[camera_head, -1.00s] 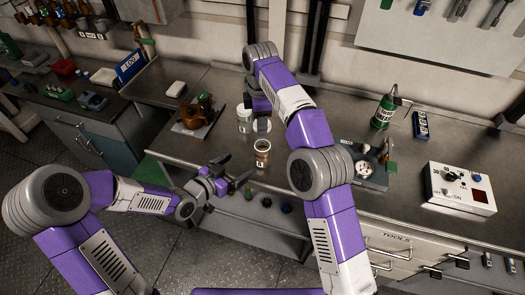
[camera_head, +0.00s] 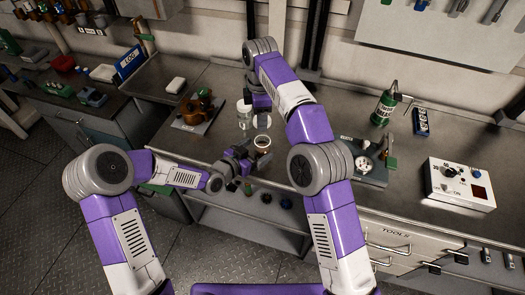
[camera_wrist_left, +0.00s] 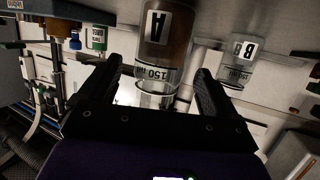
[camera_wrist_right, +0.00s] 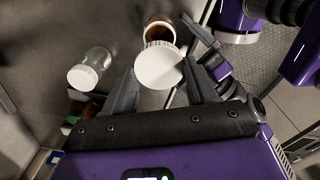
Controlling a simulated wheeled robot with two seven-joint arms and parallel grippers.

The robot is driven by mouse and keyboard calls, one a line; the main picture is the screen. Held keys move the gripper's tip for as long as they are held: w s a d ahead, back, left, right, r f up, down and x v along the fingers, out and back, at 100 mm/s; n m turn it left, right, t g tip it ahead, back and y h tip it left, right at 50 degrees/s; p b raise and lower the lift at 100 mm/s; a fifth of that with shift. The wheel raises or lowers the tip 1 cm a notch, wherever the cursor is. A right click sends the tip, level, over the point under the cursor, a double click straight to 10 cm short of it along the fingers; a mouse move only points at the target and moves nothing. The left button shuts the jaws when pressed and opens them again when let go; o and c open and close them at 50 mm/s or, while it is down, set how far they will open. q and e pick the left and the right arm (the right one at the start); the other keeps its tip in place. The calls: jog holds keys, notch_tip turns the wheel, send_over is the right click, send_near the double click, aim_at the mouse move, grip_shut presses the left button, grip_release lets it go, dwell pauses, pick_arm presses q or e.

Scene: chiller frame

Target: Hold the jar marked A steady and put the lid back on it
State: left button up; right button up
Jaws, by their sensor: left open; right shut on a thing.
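Jar A (camera_head: 262,145), clear with brown contents and an open top, stands upright on the steel bench. It appears inverted in the left wrist view (camera_wrist_left: 165,40), its A label showing. My left gripper (camera_wrist_left: 157,78) is open, with its fingers on either side of the jar's line; contact cannot be told. My right gripper (camera_wrist_right: 160,82) is shut on the white round lid (camera_wrist_right: 158,66). In the right wrist view the lid overlaps the near part of the jar's open mouth (camera_wrist_right: 160,32), above and offset from it.
Jar B (camera_wrist_left: 240,60), clear with a white lid, stands beside jar A; it also shows in the right wrist view (camera_wrist_right: 90,70). A tray with a brown pot (camera_head: 195,110) is at left. A dark plate (camera_head: 365,165) and a control box (camera_head: 458,187) are at right.

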pick_arm(q)
jog(key=shift+x, duration=1.1)
jog(key=shift+c, duration=0.5)
jog(key=c, duration=1.4)
jog(key=shift+c, duration=0.3)
pick_arm(e)
jog(key=shift+f, duration=2.5)
